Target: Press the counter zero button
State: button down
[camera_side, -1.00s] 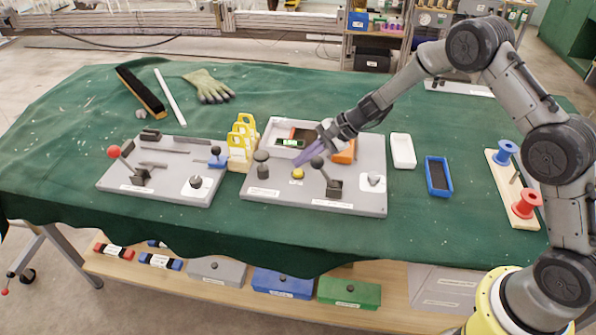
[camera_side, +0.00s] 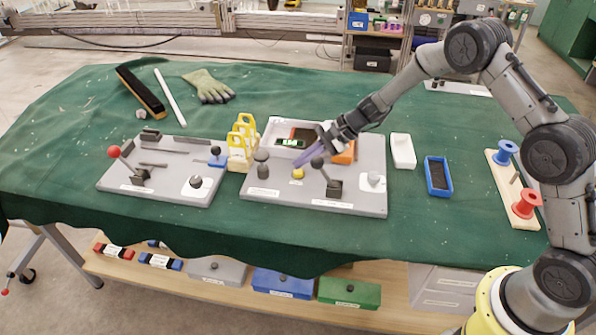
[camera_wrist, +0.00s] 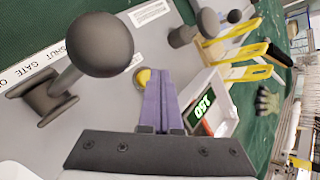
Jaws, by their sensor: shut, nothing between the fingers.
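A round yellow button (camera_side: 297,174) sits on the right grey panel (camera_side: 260,205); it is partly hidden behind the fingers in the wrist view (camera_wrist: 142,78). A counter with a lit green display (camera_side: 290,143) stands behind it; its digits show sideways in the wrist view (camera_wrist: 203,106). My gripper (camera_side: 298,164) has purple fingers, shut together and empty, pointing down at the button. Its tips (camera_wrist: 157,74) look very close to the button; I cannot tell whether they touch it.
A ball-topped lever (camera_side: 333,183) stands close to the right of the button. A dark knob (camera_side: 262,170) stands to its left. Yellow frames (camera_side: 242,142) stand between the two panels. An orange block (camera_side: 344,154) lies behind the lever.

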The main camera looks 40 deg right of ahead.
aim_at(302, 171)
jog(key=shift+f, duration=0.7)
dwell(0.9)
jog(key=shift+r, duration=0.9)
jog(key=shift+r, duration=2.55)
